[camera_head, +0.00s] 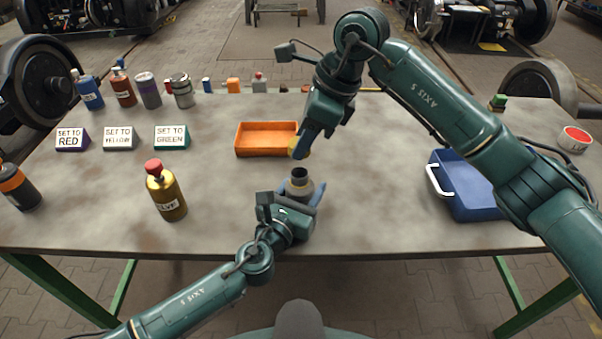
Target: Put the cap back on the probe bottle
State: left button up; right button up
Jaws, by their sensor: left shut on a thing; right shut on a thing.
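My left gripper (300,193), the lower one, is shut on the probe bottle (300,180), a grey bottle with a dark open neck at the top. The bottle stands upright near the middle of the table, and its lower part is partly hidden by the gripper. My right gripper (303,141) is shut on a yellow cap (301,151), mostly hidden behind a blue finger. The cap appears above the bottle's neck, apart from it in the picture.
An orange tray (264,153) lies just behind. A blue case (472,211) stands at the right. A gold bottle (169,197) with a red cap stands at the left. Label blocks (119,145) and several containers (148,92) line the back left. The table front centre-right is clear.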

aim_at(300, 172)
jog(key=shift+f, duration=1.85)
jog(key=shift+f, duration=0.85)
jog(key=shift+f, duration=0.55)
